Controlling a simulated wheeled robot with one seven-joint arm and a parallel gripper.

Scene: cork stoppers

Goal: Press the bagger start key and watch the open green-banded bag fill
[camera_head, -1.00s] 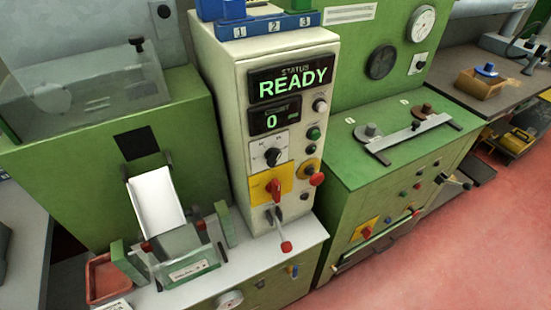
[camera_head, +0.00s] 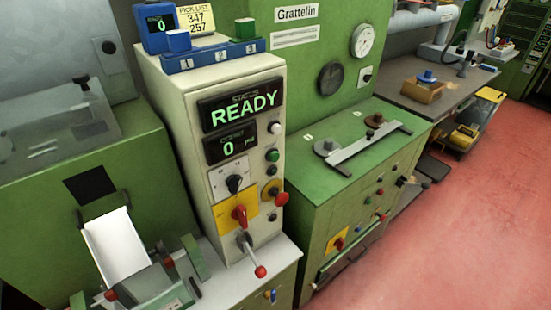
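A cream control box (camera_head: 170,110) stands at the centre left. Its upper display (camera_head: 243,110) reads "STATUS READY" and the lower display (camera_head: 230,146) reads 0. A green button (camera_head: 272,155) and a red mushroom button (camera_head: 281,198) sit on its right side; I cannot read which is the start key. A red rotary switch (camera_head: 240,215) sits on a yellow plate, with a red-knobbed lever (camera_head: 260,271) below. A white chute (camera_head: 116,245) slopes down to a greenish, partly cut-off holder (camera_head: 160,292) at the lower left. I cannot make out a green-banded bag. My gripper is not in view.
A blue rack (camera_head: 212,56) numbered 1, 2, 3 tops the box, with a yellow pick-list note (camera_head: 197,22) reading 347 and 257. A green cabinet (camera_head: 320,200) stands to the right. The red floor (camera_head: 450,220) is clear at the right.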

